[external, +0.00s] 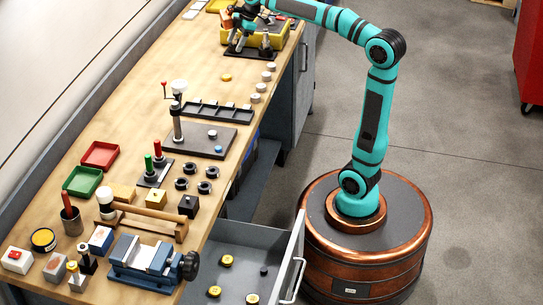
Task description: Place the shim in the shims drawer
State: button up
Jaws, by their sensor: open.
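My gripper (249,45) is at the far end of the bench, over or beside a yellow tray (284,36). It is open; its fingertips are small and hard to make out. A small yellow disc (226,77) lies on the bench top just nearer than my gripper and apart from it; it may be the shim, but I cannot tell for sure. An open grey drawer (262,240) sticks out from the bench at the near end. It holds several yellow discs (227,261) and a small dark piece (264,270). Its label is not visible.
A black slotted rack (217,111), a stand on a dark plate (198,139), red (100,155) and green (82,181) trays and a blue vise (142,262) stand along the bench. Several pale discs (271,66) line its right edge.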

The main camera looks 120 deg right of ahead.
jog(key=y, duration=0.1)
send_near(227, 76)
jog(key=x, duration=0.3)
jog(key=shift+s+d, duration=0.1)
jog(key=shift+d, duration=0.15)
jog(key=shift+a+x, duration=0.1)
jog(key=shift+x, duration=1.2)
jog(key=shift+a+x, duration=0.15)
jog(key=shift+x, duration=1.1)
jog(key=shift+r, duration=0.1)
jog(key=c, duration=1.2)
jog(key=shift+r, duration=0.1)
